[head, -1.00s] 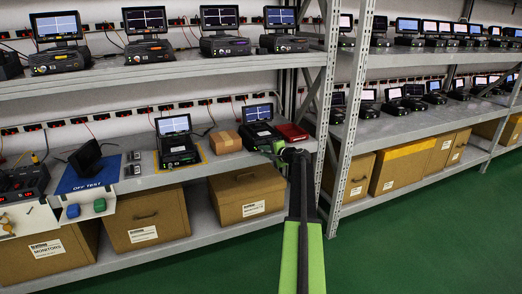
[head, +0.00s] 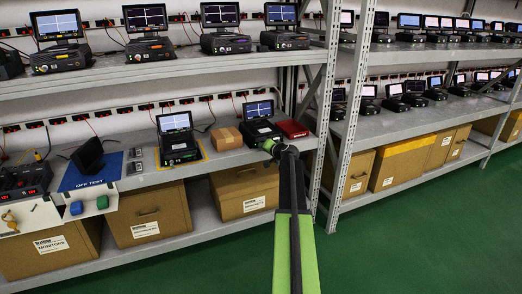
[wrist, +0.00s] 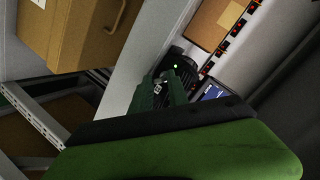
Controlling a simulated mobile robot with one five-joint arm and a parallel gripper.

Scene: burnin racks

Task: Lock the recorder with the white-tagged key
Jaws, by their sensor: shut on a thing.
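My gripper (head: 268,147) is at the front of a black recorder (head: 263,135) on the lower shelf, in the head view. The recorder has a lit monitor (head: 256,109) on top. In the wrist view my green fingers (wrist: 160,88) are shut at the front of the dark recorder (wrist: 182,64), beside its green light. A small pale piece, likely the key (wrist: 158,87), shows at the fingertips. Its tag cannot be made out. The fingers hide the lock, so I cannot tell whether the key is in it.
A red box (head: 291,129) stands right of the recorder and a cardboard box (head: 227,137) left of it. A second recorder (head: 179,151) sits inside a yellow outline. A rack post (head: 333,110) rises close to my arm's right. Drawer-like boxes (head: 245,188) fill the bottom shelf.

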